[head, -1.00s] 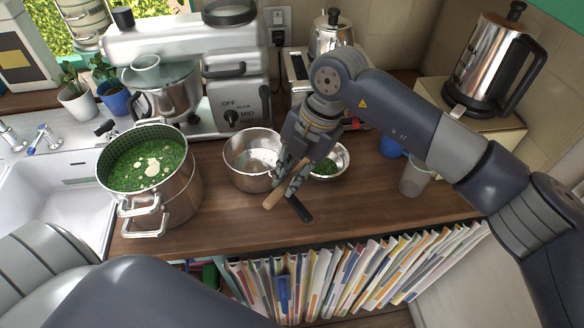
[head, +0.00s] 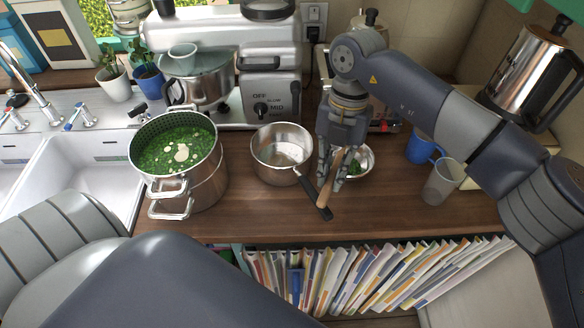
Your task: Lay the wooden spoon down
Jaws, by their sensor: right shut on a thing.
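My right gripper (head: 337,176) is shut on the wooden spoon (head: 324,194). The spoon's light brown handle slants down from between the fingers toward the counter's front; its other end is hidden by the gripper. The gripper is over the wooden counter (head: 270,220), just right of the steel saucepan (head: 283,168), whose black handle passes close to the spoon handle in the picture. I cannot tell whether the spoon touches the counter or the pan handle. A small steel bowl (head: 368,162) with green bits stands just behind and right of the fingers. My left gripper is out of view.
A large pot (head: 193,190) of green soup stands left, next to the sink (head: 90,160). A mixer (head: 225,50) stands behind. A grey cup (head: 443,182) and a blue mug (head: 421,146) are at right. The counter's front strip is mostly clear above the books (head: 340,275).

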